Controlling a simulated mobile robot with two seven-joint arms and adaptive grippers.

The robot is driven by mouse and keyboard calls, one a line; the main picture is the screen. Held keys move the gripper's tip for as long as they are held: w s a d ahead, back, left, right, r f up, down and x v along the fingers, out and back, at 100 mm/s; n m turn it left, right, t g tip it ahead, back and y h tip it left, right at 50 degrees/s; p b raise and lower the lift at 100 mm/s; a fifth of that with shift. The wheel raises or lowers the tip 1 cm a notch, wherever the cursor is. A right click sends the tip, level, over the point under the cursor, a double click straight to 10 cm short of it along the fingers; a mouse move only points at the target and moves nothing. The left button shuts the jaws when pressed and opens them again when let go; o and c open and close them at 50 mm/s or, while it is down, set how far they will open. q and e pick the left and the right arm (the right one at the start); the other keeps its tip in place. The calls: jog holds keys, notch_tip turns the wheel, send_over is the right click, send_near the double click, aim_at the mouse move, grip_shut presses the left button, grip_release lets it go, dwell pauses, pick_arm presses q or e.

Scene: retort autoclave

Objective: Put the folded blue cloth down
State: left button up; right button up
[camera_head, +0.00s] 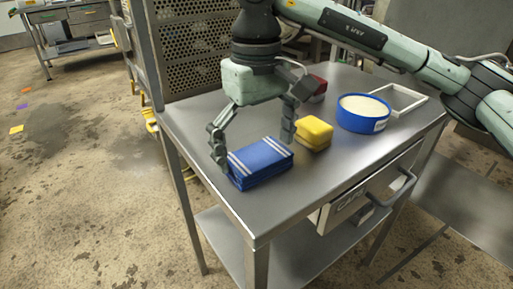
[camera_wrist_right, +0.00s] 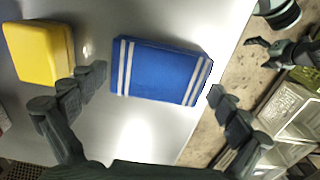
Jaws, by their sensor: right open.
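The folded blue cloth (camera_head: 260,164) with white stripes lies flat on the steel table (camera_head: 190,120), near its left front corner. In the right wrist view the cloth (camera_wrist_right: 160,72) lies in front of the fingers. My right gripper (camera_head: 254,143) is open above the cloth, with one finger at its left end and the other near its far right side. In the wrist view the fingers (camera_wrist_right: 155,85) are spread, with a gap between the left finger and the cloth; the right finger is close to the cloth's edge. My left gripper does not show clearly; a dark gripper part appears at the wrist view's upper right.
A yellow block-like item (camera_head: 314,132) stands right of the cloth, also seen in the wrist view (camera_wrist_right: 38,52). A blue round tub (camera_head: 362,116), a white frame (camera_head: 402,98) and a red item (camera_head: 318,88) are farther back. A perforated metal rack (camera_head: 200,55) stands behind the table.

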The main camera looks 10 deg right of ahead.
aim_at(256, 153)
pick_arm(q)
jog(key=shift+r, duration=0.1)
pick_arm(e)
jog(key=shift+r+p, duration=0.25)
jog(key=shift+p, duration=0.05)
notch_tip(256, 153, up, 9)
jog(key=shift+f, duration=0.15)
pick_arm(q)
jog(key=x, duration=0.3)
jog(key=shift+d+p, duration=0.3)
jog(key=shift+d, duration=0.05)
pick_arm(e)
notch_tip(256, 153, up, 3)
jog(key=shift+r, duration=0.1)
